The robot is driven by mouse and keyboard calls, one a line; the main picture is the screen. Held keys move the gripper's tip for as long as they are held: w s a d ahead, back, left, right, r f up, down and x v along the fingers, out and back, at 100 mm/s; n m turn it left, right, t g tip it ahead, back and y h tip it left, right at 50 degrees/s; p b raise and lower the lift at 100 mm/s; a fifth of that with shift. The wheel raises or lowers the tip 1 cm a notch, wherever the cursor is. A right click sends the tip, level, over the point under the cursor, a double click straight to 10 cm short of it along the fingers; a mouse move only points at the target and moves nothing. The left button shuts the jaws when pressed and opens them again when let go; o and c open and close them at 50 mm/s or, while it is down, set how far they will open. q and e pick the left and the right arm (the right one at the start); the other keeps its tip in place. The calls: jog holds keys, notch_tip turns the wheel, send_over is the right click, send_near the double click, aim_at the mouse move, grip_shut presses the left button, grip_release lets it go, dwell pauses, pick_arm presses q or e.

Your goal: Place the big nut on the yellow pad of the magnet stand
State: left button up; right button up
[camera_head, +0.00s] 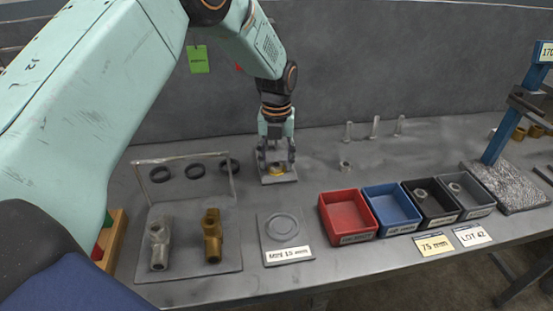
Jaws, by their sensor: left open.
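My left gripper (276,158) points straight down at the back middle of the bench, with its fingers apart. It is directly over a small grey stand plate (286,179) with a yellow pad (276,170). The fingers stand close around the pad. A small grey shape shows between them above the yellow, but I cannot tell whether it is the big nut. A nut-like grey piece (422,194) lies in the black bin and another (455,188) in the grey bin. A small grey ring-like part (345,166) stands on the bench. My right gripper is not in view.
Red (347,218), blue (392,209), black and grey bins stand in a row at right. A gauge plate (285,238) and a fittings board (189,255) lie in front. A clear panel with black rings stands at left, a blue column (510,118) at right.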

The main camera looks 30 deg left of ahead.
aim_at(277, 164)
pick_arm(q)
notch_tip(277, 164, up, 12)
jog(key=p, duration=0.2)
dwell(0.4)
